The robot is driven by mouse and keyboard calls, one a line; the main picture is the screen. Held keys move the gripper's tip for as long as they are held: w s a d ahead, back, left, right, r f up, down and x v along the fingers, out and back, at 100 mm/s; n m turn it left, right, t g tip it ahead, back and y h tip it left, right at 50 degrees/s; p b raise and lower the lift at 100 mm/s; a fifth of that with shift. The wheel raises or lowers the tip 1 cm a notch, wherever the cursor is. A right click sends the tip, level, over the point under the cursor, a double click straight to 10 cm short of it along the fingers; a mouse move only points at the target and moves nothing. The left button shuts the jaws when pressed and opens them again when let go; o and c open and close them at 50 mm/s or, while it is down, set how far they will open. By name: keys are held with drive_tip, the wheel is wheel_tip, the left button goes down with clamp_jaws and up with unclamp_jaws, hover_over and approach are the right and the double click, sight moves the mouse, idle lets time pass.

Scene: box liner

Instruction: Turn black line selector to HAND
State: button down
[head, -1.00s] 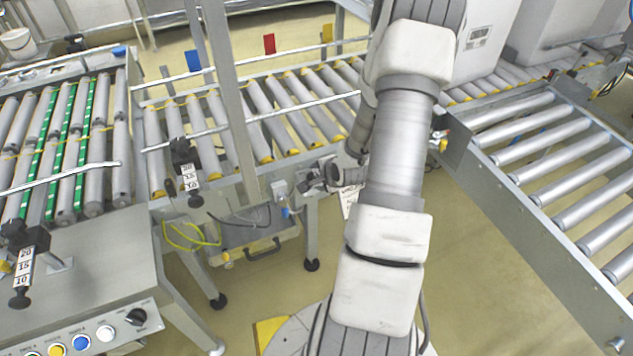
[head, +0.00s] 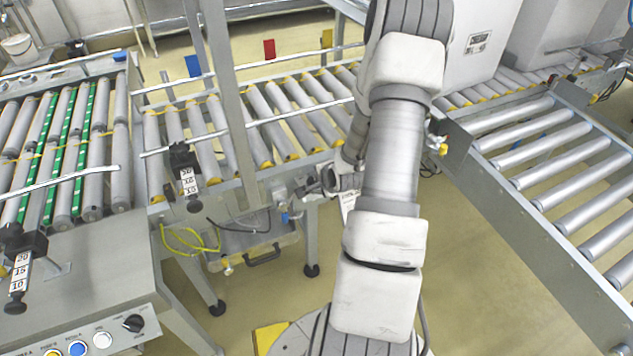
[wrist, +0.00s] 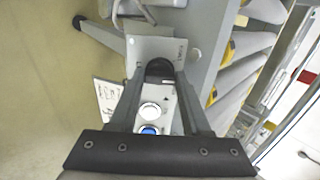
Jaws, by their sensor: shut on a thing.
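The black selector knob (wrist: 158,68) sits on a small grey control panel (wrist: 150,47) in the wrist view. My gripper (wrist: 162,82) has its two fingers on either side of the knob and is shut on it. The fingers hide part of the knob, and its pointer and the small lettering beside it cannot be read. A white button (wrist: 150,111) and a blue button (wrist: 149,129) show between the fingers. In the head view my gripper (head: 322,182) is beside the conveyor's side box (head: 279,190), and the knob is hidden there.
Another black rotary knob (head: 133,323) is on the sloped panel at lower left, with white, blue and yellow buttons. A roller conveyor (head: 285,120) runs behind my gripper, and another (head: 560,170) stands at right. Yellow and black cables (head: 190,240) hang below. Open floor lies between.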

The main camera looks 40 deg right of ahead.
drive_tip(key=n, duration=0.4)
drive_tip(key=shift+n+b, duration=0.35)
drive_tip(key=shift+n, duration=2.15)
drive_tip(key=c, duration=0.6)
unclamp_jaws()
drive_tip(key=shift+c, duration=0.2)
